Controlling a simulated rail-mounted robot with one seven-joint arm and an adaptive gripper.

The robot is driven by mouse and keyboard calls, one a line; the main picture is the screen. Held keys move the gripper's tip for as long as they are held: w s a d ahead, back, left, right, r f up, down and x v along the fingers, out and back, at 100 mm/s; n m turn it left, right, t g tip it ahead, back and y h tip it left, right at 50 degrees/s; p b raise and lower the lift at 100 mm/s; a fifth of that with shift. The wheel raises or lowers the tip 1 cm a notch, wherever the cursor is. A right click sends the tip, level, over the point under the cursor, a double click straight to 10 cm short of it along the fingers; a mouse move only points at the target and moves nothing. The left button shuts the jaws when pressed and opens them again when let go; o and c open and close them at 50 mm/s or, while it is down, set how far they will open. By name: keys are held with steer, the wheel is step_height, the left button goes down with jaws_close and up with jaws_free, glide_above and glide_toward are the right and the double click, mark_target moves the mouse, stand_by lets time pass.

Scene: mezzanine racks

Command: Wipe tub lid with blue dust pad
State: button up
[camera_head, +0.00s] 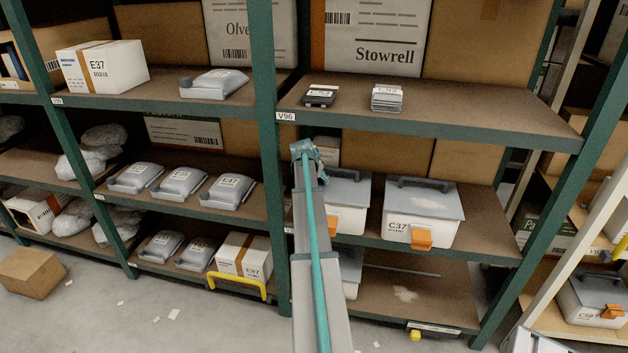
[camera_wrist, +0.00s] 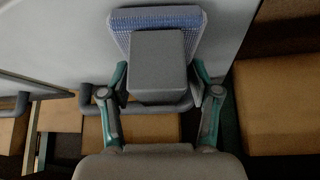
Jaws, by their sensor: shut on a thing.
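My gripper (camera_wrist: 160,88) is shut on the grey block handle (camera_wrist: 157,62) of the blue dust pad (camera_wrist: 155,18). The pad's blue textured edge shows beyond the block in the wrist view. A broad grey lid (camera_wrist: 60,40) lies under and around the pad; whether they touch I cannot tell. A dark bar handle (camera_wrist: 140,107) shows behind the fingers. In the head view my gripper (camera_head: 308,155) is at the left edge of a white tub (camera_head: 347,218) with a grey lid (camera_head: 350,186), partly hidden by my arm. The pad is hidden there.
A second lidded tub (camera_head: 408,230), labelled C37, stands to the right on the same shelf. The upper shelf board (camera_head: 440,115) is above my gripper, and a green upright (camera_head: 268,130) stands close to its left. Grey packs (camera_head: 180,183) lie left of that upright.

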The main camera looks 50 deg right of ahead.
steer(key=shift+s+d, duration=0.25)
steer(key=shift+s, duration=0.25)
steer(key=shift+s+d, duration=0.2)
steer(key=shift+s, duration=0.25)
steer(key=shift+s+f, duration=0.1)
steer(key=shift+s, duration=0.05)
steer(key=shift+w+a+f+b, duration=0.1)
steer(key=shift+w+a, duration=0.2)
steer(key=shift+w, duration=0.3)
steer(key=shift+w+a+r+b, duration=0.15)
steer(key=shift+w+a, duration=0.15)
steer(key=shift+w, duration=0.3)
steer(key=shift+w+a+f+b, duration=0.15)
steer(key=shift+w+a, duration=0.15)
steer(key=shift+w, duration=0.3)
steer(key=shift+r+p, duration=1.25)
steer(key=shift+r, duration=1.8)
